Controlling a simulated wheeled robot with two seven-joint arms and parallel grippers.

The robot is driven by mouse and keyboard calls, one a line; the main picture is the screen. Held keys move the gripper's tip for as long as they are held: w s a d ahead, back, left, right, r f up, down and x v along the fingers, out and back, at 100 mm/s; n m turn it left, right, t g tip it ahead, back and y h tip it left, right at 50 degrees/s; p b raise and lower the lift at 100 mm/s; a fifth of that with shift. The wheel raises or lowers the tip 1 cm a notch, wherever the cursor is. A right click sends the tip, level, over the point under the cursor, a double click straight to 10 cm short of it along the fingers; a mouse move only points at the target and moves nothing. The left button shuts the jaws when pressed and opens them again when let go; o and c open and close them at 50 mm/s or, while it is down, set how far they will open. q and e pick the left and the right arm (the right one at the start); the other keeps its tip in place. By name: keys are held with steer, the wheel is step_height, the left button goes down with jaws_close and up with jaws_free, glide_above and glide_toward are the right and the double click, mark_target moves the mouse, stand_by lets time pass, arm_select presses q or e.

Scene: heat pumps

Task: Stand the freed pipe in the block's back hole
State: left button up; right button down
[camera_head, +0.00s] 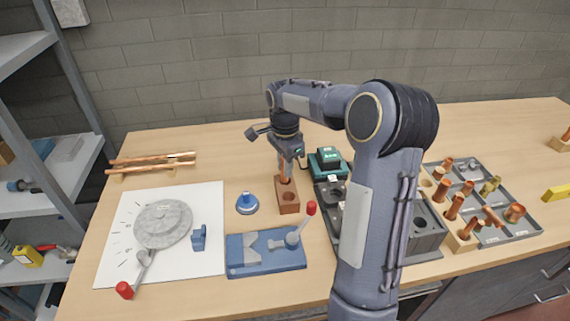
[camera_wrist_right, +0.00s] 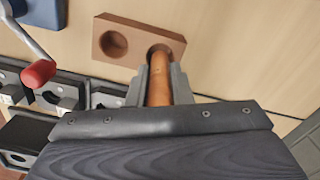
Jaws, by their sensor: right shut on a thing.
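The brown block (camera_head: 289,208) stands on the table in the middle of the head view. Its front hole is empty. My right gripper (camera_head: 287,158) is above the block's back end, pointing down, and shut on a copper pipe (camera_head: 283,168). In the wrist view, the gripper's fingers (camera_wrist_right: 159,84) are on both sides of the pipe (camera_wrist_right: 159,90). The pipe is nearly upright and its lower end is at the block's (camera_wrist_right: 137,44) back hole, seeming to enter it. How deep it sits I cannot tell. My left gripper is out of view.
A blue bending fixture (camera_head: 262,262) with a red-knobbed lever stands in front of the block. A blue cone-shaped piece (camera_head: 247,204) is left of it. A green-black device (camera_head: 327,163) and grey tray (camera_head: 427,238) are to the right. Copper pipes (camera_head: 150,160) lie at back left.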

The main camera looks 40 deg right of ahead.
steer(key=shift+f+b, duration=0.95)
steer(key=shift+f, duration=0.55)
steer(key=c, duration=1.2)
jaws_free()
steer(key=shift+r, duration=0.15)
